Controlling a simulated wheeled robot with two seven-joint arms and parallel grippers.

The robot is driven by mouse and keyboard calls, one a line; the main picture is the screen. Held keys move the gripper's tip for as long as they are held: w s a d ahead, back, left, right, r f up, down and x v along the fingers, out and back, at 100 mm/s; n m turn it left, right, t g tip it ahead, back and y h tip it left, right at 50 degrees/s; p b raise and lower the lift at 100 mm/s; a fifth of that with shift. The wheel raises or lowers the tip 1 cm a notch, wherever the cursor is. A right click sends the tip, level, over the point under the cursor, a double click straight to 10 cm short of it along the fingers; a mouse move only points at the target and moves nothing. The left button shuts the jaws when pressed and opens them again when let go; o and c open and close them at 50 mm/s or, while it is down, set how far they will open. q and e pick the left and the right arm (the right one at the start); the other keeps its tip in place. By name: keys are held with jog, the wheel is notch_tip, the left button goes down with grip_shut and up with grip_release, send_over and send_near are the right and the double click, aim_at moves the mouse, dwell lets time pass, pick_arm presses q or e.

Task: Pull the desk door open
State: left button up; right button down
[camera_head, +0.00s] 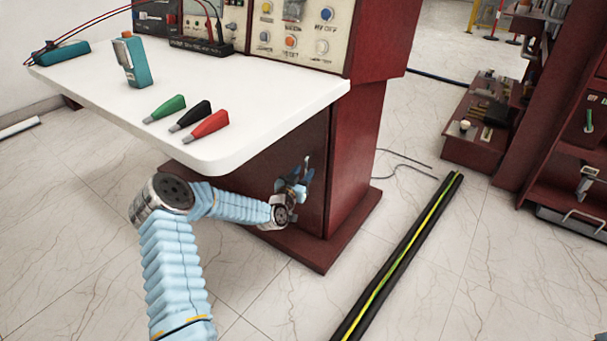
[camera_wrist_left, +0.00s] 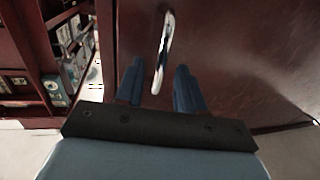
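The desk door (camera_head: 290,150) is a dark red panel under the white desktop, and it looks flush with the desk's side. It fills the right of the left wrist view (camera_wrist_left: 240,50). A slim metal handle (camera_wrist_left: 162,50) stands upright on it near its left edge in that view. My left gripper (camera_head: 301,176) is at the door, below the desktop's corner. In the left wrist view its two blue fingers (camera_wrist_left: 159,80) are apart, one on each side of the handle's lower end. I cannot tell whether they touch it. My right gripper is not in view.
A black floor strip (camera_head: 400,258) lies to the right, and a red shelf (camera_head: 570,130) stands beyond. Floor between is clear.

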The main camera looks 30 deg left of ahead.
pick_arm(q)
jog(key=shift+w, duration=0.3)
grip_shut()
jog(key=shift+s+a, duration=0.1)
